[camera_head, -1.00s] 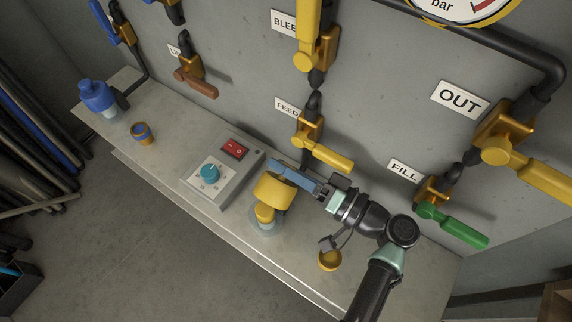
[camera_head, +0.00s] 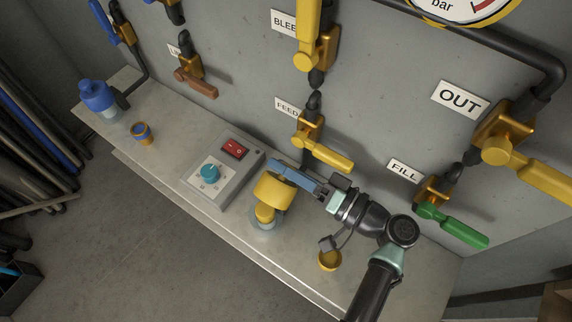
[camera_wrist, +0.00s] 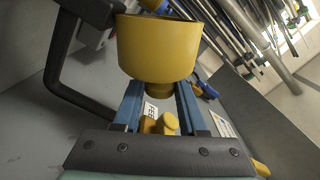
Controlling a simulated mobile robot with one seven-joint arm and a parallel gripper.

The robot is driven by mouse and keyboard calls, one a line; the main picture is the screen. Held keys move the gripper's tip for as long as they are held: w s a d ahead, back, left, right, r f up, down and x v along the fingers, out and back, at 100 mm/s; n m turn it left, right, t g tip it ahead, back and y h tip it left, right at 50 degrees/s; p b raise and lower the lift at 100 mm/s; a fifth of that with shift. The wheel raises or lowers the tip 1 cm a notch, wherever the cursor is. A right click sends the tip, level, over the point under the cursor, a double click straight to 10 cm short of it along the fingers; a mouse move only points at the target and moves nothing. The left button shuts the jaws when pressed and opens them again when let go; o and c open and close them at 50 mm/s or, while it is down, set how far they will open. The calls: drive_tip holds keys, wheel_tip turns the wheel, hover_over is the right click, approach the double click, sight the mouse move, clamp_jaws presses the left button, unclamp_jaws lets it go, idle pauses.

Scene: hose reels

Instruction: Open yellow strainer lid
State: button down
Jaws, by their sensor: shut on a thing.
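The yellow strainer lid (camera_head: 273,191) is a wide yellow cup above a clear bowl (camera_head: 265,224) on the grey shelf. It sits tilted, and a smaller yellow part (camera_head: 264,213) shows between it and the bowl. The lid looks raised from the bowl. My gripper (camera_head: 281,171) reaches in from the right, with its blue fingers at the lid's upper end. In the wrist view the lid (camera_wrist: 156,48) fills the upper middle, and its narrow neck lies between the two fingers. My gripper is shut on it. The exact contact is partly hidden.
A grey control box (camera_head: 222,175) with a red switch and teal knob stands left of the lid. The FEED valve's yellow handle (camera_head: 333,158) is close above my gripper.

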drive_tip(key=shift+w+d+f+m+b, duration=0.15)
drive_tip(key=shift+w+d+f+m, duration=0.25)
drive_tip(key=shift+m, duration=0.55)
drive_tip(key=shift+w+d+f+m+b, duration=0.15)
drive_tip(key=shift+w+f+m, duration=0.3)
drive_tip(key=shift+m, duration=0.55)
drive_tip(key=shift+w+d+f+m+b, duration=0.1)
drive_tip(key=shift+w+d+f+m, duration=0.3)
drive_tip(key=shift+m, duration=0.55)
drive_tip(key=shift+c, duration=2.2)
unclamp_jaws()
